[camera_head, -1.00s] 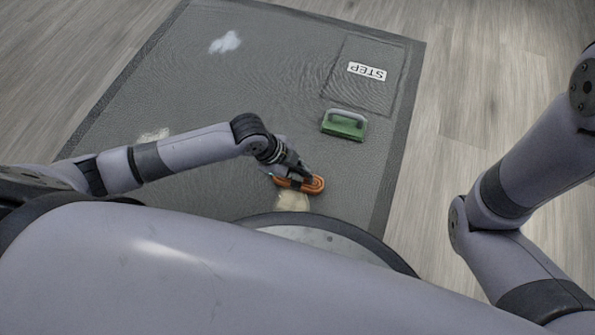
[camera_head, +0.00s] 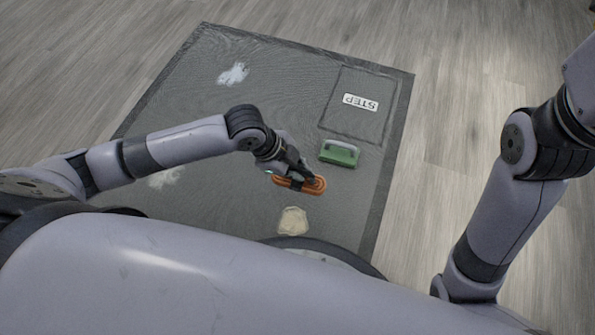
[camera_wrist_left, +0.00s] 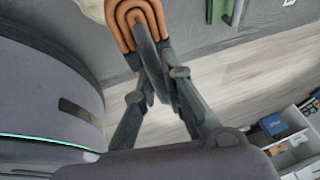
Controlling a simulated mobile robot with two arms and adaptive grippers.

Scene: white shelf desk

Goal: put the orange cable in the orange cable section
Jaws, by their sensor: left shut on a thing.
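The orange cable (camera_head: 312,186) is a coiled oval bundle. My left gripper (camera_head: 297,177) is shut on it and holds it over the grey mat, near my base. In the left wrist view the orange cable (camera_wrist_left: 135,22) shows at the top, with the fingers of my left gripper (camera_wrist_left: 150,85) closed around one side of it. The orange cable section is not recognisable in these frames. My right arm shows at the right of the head view, but its gripper is out of sight.
A green object with a grey handle (camera_head: 339,152) lies on the mat (camera_head: 215,105), right of the cable. A STEP label (camera_head: 360,102) marks a square on the mat. A white shelf (camera_wrist_left: 292,115) with a blue item (camera_wrist_left: 273,125) shows at the wrist view's right. The wooden floor looks clear.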

